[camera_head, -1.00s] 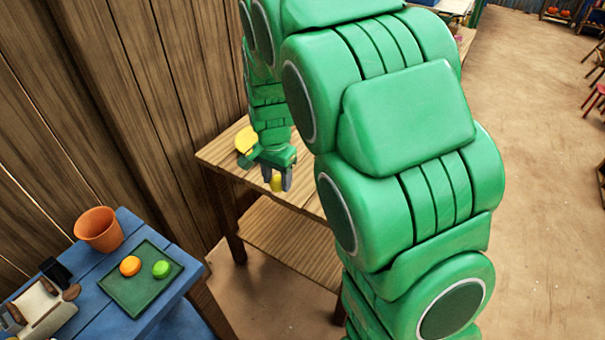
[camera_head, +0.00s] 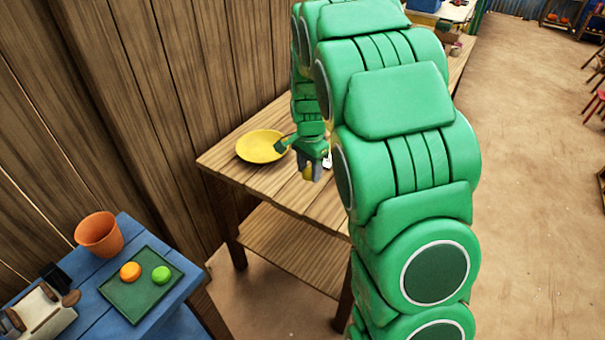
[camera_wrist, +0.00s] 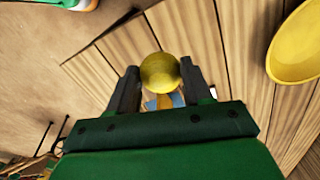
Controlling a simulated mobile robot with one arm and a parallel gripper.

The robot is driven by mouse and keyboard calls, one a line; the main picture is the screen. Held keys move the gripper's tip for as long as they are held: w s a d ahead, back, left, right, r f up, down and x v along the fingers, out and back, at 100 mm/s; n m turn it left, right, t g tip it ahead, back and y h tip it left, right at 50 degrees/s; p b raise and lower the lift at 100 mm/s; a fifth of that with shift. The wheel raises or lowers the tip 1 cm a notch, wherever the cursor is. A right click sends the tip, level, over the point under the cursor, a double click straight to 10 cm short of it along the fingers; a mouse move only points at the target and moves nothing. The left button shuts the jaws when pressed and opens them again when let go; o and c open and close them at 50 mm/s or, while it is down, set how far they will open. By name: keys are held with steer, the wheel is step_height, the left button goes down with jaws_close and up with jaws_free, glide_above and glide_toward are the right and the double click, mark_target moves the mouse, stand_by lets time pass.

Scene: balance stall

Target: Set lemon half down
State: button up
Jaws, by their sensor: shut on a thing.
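My gripper (camera_head: 311,172) is shut on the yellow lemon half (camera_head: 307,173), above the front part of the wooden table (camera_head: 285,192). In the wrist view the lemon half (camera_wrist: 160,72) sits between the two dark fingers (camera_wrist: 158,88), with table planks beyond it. A yellow plate (camera_head: 262,147) lies on the table to the left of my gripper; it also shows at the upper right of the wrist view (camera_wrist: 297,45). I cannot tell the exact gap between the lemon half and the tabletop.
A blue table (camera_head: 92,266) at the lower left holds a terracotta pot (camera_head: 99,234) and a green tray (camera_head: 122,299) with an orange piece (camera_head: 130,271) and a green piece (camera_head: 161,274). The wooden table's left front corner is bare. A wooden wall (camera_head: 150,100) stands behind.

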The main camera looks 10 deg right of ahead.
steer(key=w+f, duration=0.2)
steer(key=w, duration=0.3)
glide_above(302, 180)
steer(key=shift+f, duration=4.65)
steer(key=o, duration=1)
steer(key=shift+f, duration=0.1)
